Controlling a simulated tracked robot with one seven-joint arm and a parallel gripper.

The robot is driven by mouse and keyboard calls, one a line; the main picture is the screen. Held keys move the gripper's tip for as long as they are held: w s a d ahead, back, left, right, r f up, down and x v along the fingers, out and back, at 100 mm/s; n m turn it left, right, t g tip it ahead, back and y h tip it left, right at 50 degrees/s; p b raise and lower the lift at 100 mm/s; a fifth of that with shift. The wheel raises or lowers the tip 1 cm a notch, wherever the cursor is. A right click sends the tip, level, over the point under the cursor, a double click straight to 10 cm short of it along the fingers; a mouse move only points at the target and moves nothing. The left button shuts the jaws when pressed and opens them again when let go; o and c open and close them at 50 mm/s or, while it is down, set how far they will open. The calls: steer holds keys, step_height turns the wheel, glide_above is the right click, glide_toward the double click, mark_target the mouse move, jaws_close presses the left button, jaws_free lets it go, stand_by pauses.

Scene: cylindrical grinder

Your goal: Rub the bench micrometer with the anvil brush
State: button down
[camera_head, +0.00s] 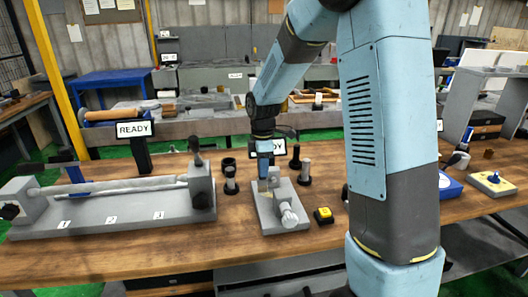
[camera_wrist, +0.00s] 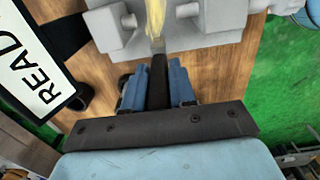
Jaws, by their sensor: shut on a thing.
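The bench micrometer (camera_head: 268,214) is a grey block with a round knob at its front, standing on the wooden bench in the head view. In the wrist view its grey body (camera_wrist: 205,36) fills the top, with two short stubs facing each other across a gap. My gripper (camera_wrist: 158,88) is shut on the dark handle of the anvil brush (camera_wrist: 155,22). The brush's pale yellow bristles lie in or over the gap between the stubs; whether they touch is unclear. In the head view my gripper (camera_head: 264,158) points down at the micrometer's back end, and the brush is mostly hidden.
A long grey fixture (camera_head: 115,215) numbered 1 to 3 stands left. Small dark and metal posts (camera_head: 304,172) flank the micrometer. A READY sign (camera_wrist: 35,70) stands beside my gripper. Bare bench lies in front.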

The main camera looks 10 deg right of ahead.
steer(key=shift+w+d+r, duration=0.1)
steer(key=shift+d+r, duration=0.05)
steer(key=shift+r, duration=2.6)
